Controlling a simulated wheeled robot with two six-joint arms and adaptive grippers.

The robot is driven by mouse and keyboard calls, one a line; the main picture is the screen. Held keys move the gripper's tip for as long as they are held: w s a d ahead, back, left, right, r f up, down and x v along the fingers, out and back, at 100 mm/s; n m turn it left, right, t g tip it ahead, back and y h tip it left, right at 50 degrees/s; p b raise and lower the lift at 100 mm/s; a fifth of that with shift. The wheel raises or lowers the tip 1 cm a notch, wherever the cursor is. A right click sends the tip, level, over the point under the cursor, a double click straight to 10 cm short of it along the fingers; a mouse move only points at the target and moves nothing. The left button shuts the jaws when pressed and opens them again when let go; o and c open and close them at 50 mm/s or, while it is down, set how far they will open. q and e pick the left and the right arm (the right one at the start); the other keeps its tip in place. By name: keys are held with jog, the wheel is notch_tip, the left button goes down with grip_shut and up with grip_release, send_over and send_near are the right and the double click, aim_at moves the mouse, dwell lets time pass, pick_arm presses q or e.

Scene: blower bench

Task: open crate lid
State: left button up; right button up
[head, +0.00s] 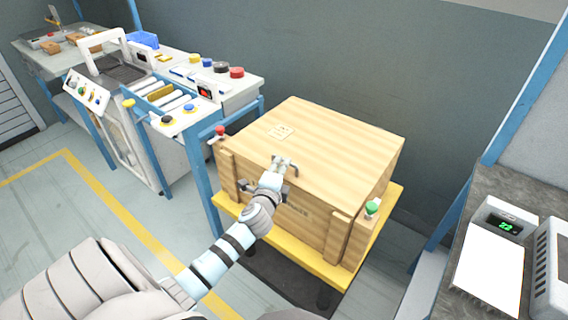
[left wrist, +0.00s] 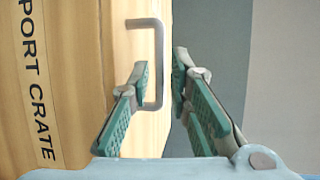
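The wooden crate (head: 330,205) stands with its flat lid (head: 335,140) shut. A grey bar handle (left wrist: 158,62) sticks out from the wood in the left wrist view, beside printed lettering. My left gripper (head: 282,168) is at the upper front edge of the crate. In the left wrist view its teal-padded fingers (left wrist: 161,78) are apart, one on each side of the handle's bar. A gap shows beside the bar, and I see no firm grip on it. In the head view the gripper hides most of the handle. My right gripper is not in view.
The crate rests on a yellow-topped stand (head: 285,252). A red knob (head: 219,130) and a green knob (head: 372,207) sit at its corners. A machine bench (head: 190,125) stands left, a dark counter (head: 480,215) right. A wall is behind.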

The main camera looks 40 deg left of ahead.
pick_arm(q)
jog(key=x, duration=0.4)
jog(key=shift+b, duration=0.35)
jog(key=shift+c, duration=0.4)
grip_shut()
